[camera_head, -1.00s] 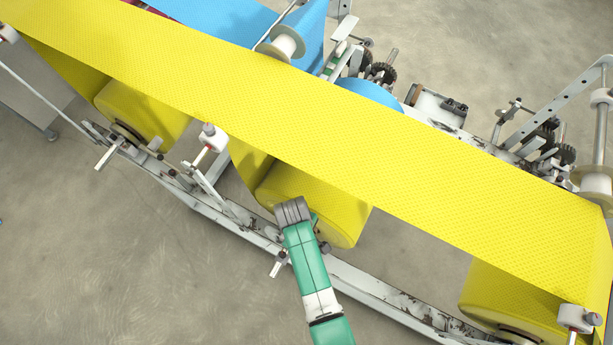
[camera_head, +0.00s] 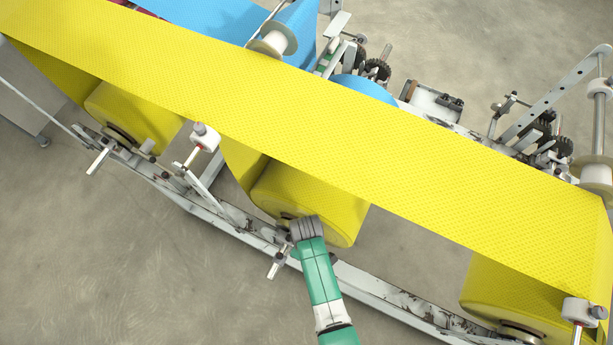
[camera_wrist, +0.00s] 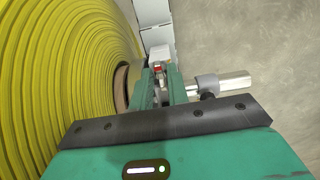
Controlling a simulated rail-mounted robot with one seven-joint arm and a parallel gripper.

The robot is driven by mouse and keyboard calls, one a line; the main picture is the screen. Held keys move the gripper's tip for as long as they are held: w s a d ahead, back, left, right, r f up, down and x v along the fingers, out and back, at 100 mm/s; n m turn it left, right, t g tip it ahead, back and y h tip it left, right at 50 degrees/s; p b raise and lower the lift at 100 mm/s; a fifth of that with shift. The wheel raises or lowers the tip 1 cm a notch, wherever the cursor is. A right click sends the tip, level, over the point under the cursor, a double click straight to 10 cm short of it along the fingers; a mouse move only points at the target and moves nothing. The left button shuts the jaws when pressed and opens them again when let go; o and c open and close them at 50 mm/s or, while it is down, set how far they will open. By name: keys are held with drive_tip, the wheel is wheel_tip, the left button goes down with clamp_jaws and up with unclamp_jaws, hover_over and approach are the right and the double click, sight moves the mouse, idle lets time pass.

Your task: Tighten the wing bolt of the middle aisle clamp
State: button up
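The middle yellow roll (camera_head: 335,205) sits on the long pale rail, below the yellow web. My gripper (camera_wrist: 160,72) is at the roll's near end, pointing down towards the core and the middle clamp. In the head view, my wrist hides the fingers and most of the clamp; a silver bar (camera_head: 277,265) sticks out to the left. In the wrist view, the two green fingers stand slightly apart, with a small red and metal piece (camera_wrist: 157,67) at their tips, perhaps the wing bolt. I cannot tell whether they grip it. A silver shaft (camera_wrist: 235,82) with a grey collar lies right of them.
The yellow web (camera_head: 330,130) stretches diagonally over the rolls. Another roll (camera_head: 135,118) is at left and one (camera_head: 510,298) at lower right. White-headed posts (camera_head: 205,137) (camera_head: 580,311) stand by the rail (camera_head: 390,295). The floor in front is clear.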

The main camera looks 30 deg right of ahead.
clamp_jaws()
drive_tip(key=shift+m, duration=0.4)
drive_tip(key=m+p, duration=0.1)
drive_tip(key=m, duration=0.3)
drive_tip(key=shift+a+m, duration=0.1)
drive_tip(key=shift+m, duration=0.3)
drive_tip(key=m+p, duration=0.1)
drive_tip(key=m, duration=0.3)
drive_tip(key=shift+a+m, duration=0.1)
drive_tip(key=shift+m, duration=0.2)
unclamp_jaws()
